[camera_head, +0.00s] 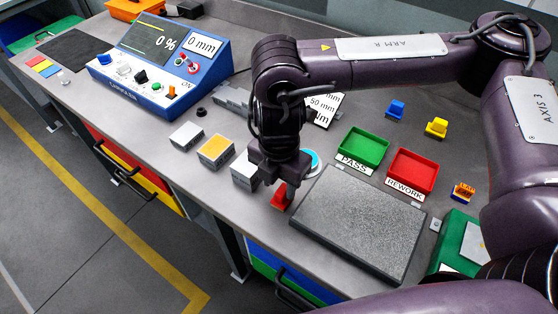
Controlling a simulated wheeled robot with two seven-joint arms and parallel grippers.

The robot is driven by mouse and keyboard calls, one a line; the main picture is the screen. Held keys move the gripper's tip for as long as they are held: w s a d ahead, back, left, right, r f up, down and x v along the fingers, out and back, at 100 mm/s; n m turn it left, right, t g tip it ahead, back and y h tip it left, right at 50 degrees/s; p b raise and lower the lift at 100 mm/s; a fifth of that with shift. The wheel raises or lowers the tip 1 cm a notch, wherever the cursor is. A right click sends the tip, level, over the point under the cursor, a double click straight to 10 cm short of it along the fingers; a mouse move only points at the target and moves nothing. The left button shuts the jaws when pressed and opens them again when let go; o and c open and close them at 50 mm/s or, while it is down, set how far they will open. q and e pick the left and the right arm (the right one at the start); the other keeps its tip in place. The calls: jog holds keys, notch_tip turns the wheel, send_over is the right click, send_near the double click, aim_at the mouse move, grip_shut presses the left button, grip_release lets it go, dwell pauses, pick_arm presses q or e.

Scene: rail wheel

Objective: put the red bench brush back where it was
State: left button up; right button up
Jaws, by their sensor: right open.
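My right gripper (279,182) points down over the bench, just left of the grey granite-like plate. It is open. A small red thing (281,198), which looks like the red bench brush, is right at its fingertips near the plate's left corner. The gripper hides part of it, and I cannot tell whether the fingers touch it. My left gripper is not in view.
The grey plate (358,225) lies right of the gripper. A green PASS tray (362,148) and a red REWORK tray (411,172) stand behind it. White and yellow blocks (216,151) sit to the left. A blue control console (157,60) stands far left.

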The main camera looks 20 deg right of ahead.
notch_tip(320, 180, up, 11)
dwell(0.3)
dwell(0.5)
